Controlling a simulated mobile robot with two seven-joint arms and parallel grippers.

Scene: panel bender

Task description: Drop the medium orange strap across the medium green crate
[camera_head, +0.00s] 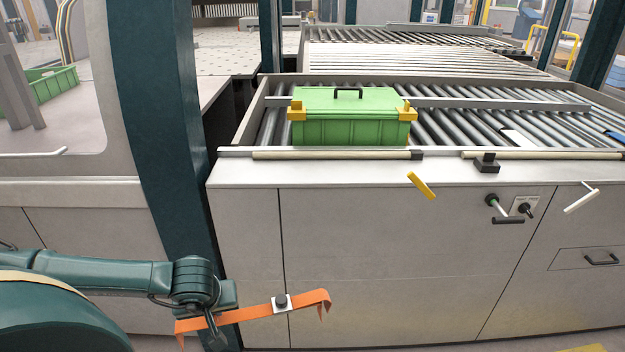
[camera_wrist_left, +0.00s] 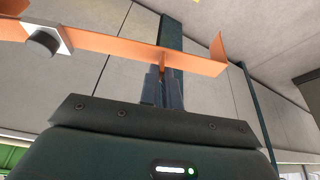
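The orange strap (camera_head: 308,299) is long and flat with bent-down ends and a pale plate with a dark knob (camera_head: 281,301) near its middle. My left gripper (camera_wrist_left: 163,82) is shut on a small tab under the strap, off-centre towards one end; the strap also shows in the left wrist view (camera_wrist_left: 120,47). In the head view they hang low in front of the grey cabinet, well below the crate. The green crate (camera_head: 350,128) has a closed lid, a black handle and yellow corner pieces. It sits on the roller conveyor, clear of the strap. My right gripper is not in view.
The roller conveyor (camera_head: 470,118) has a raised frame and pale front rails (camera_head: 335,156). A black block (camera_head: 487,163) sits on the front ledge. Levers and a yellow handle (camera_head: 421,186) stick out of the cabinet front. A dark teal post (camera_head: 165,120) stands left of the conveyor.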

